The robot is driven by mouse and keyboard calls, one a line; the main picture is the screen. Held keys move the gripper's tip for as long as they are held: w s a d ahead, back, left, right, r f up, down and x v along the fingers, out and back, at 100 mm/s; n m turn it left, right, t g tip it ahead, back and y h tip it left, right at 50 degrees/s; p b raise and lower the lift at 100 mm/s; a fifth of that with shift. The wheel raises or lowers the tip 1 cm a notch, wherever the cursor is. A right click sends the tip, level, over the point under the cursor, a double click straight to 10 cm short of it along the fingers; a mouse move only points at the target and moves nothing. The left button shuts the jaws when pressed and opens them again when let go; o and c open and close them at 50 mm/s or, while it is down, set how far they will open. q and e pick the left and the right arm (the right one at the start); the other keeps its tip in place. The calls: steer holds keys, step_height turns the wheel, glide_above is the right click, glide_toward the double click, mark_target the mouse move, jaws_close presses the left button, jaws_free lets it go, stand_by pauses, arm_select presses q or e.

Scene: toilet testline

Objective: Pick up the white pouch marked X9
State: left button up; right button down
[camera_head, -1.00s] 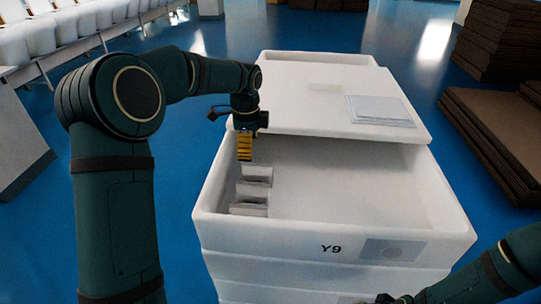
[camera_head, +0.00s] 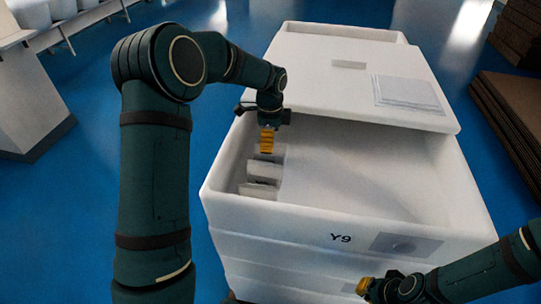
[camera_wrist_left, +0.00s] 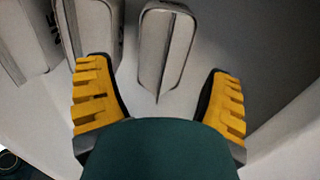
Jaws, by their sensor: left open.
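Several white pouches stand on edge in a row along the left inner wall of a white crate (camera_head: 290,212) marked Y9. In the head view, the nearer ones are a front pouch (camera_head: 258,190) and one behind it (camera_head: 265,171). My left gripper (camera_head: 267,147) points down into the crate at the back of this row. In the left wrist view, this gripper (camera_wrist_left: 160,72) is open, with one pouch (camera_wrist_left: 166,48) ahead between its fingers. Other pouches (camera_wrist_left: 92,28) stand to the left with partly visible dark marks; I cannot read X9. My right gripper (camera_head: 365,287) is outside the crate's front, its jaws unclear.
A white lid (camera_head: 350,85) covers the back of the crate, with a stack of flat sheets (camera_head: 408,92) on it. The crate's right interior is empty. Brown flat stacks (camera_head: 510,125) stand right; a grey-white stand (camera_head: 30,100) is left on blue floor.

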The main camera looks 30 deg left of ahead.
mark_target(271, 156)
arm_select(q)
step_height(271, 156, down, 5)
steer(key=shift+w+r, duration=0.1)
steer(key=c, duration=1)
